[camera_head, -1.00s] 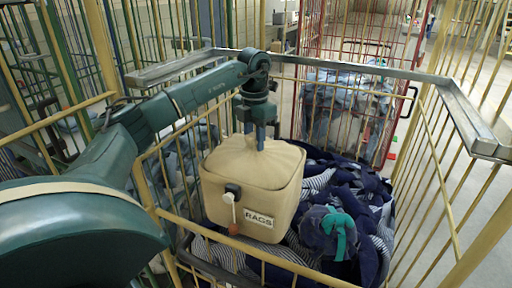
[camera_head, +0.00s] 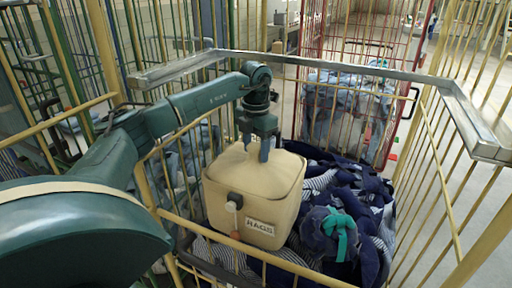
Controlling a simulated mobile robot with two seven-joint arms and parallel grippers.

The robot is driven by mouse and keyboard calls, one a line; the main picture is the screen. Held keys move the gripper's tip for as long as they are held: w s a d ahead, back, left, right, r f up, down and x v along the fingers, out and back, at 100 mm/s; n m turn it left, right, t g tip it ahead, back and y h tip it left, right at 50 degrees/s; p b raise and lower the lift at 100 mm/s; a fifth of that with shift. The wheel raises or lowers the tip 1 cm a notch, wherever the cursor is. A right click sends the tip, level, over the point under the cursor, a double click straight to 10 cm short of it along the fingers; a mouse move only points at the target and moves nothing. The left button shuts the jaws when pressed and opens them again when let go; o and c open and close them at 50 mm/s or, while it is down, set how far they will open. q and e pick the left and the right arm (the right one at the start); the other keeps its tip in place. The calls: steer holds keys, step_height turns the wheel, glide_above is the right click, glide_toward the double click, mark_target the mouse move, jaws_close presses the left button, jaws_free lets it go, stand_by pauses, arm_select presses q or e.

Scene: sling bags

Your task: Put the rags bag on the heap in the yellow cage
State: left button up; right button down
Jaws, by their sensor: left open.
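The rags bag (camera_head: 255,190) is a beige box-shaped bag with a white "RAGS" label and a pull cord on its front. It sits upright, slightly turned, at the left part of the heap (camera_head: 345,205) of dark blue and striped cloth in the yellow cage (camera_head: 440,150). My left gripper (camera_head: 258,152) points down at the middle of the bag's top. It is open, with its fingertips at the bag's peak. The underside of the bag is hidden. My right gripper is not in view.
A grey metal rim (camera_head: 330,66) runs around the cage's top. A red cage (camera_head: 355,100) with pale blue cloth stands behind. Green bars (camera_head: 60,70) stand at the left. A dark bundle with a teal tie (camera_head: 335,232) lies right of the bag.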

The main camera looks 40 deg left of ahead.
arm_select(q)
step_height(320, 180, up, 12)
steer(key=shift+r, duration=0.15)
stand_by(0.3)
stand_by(0.5)
